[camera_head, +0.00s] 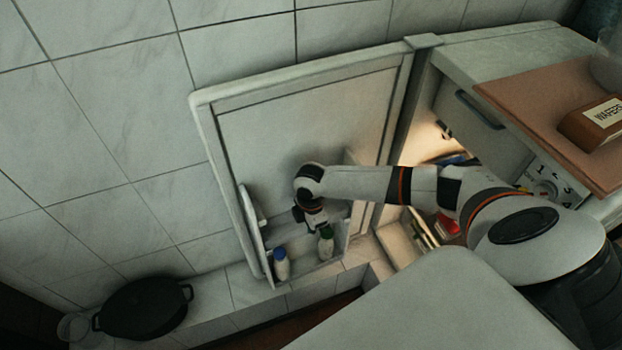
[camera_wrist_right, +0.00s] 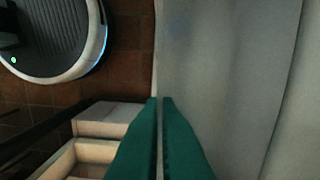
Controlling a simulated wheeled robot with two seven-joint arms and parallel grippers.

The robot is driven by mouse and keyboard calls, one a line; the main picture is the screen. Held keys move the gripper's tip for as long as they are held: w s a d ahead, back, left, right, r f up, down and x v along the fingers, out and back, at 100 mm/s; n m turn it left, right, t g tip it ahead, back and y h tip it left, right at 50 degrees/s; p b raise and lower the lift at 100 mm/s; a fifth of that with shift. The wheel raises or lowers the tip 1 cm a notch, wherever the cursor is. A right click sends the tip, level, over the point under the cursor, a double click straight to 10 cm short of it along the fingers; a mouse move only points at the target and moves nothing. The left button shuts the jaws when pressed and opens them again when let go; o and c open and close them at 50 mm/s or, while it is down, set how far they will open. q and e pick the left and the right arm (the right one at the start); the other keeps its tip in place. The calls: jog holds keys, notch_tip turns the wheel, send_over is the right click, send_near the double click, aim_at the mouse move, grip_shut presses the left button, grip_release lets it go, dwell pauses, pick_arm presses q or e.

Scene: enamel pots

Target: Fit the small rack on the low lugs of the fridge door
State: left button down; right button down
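The fridge door (camera_head: 310,110) stands open against the tiled wall in the head view. My right arm reaches in from the right. My right gripper (camera_head: 315,222) points down inside the lower half of the door; its green fingers (camera_wrist_right: 160,100) lie almost together in the right wrist view, with nothing clearly visible between them. A pale ledge (camera_head: 339,212) beside the gripper may be the small rack; I cannot tell for sure. The low lugs are too small or hidden to make out. A pale upright rim (camera_head: 252,225) runs along the door's lower left. My left gripper is not shown.
A white bottle with a blue cap (camera_head: 281,265) and a bottle with a green top (camera_head: 326,243) stand low in the door. A black pot (camera_head: 145,307) sits at lower left. A brown board (camera_head: 545,115) holds a wafers box (camera_head: 598,118). A round floor device (camera_wrist_right: 55,35) is below.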

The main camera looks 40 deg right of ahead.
jog(key=c, duration=1.6)
grip_release()
notch_tip(320, 180, up, 12)
jog(key=shift+p, duration=0.45)
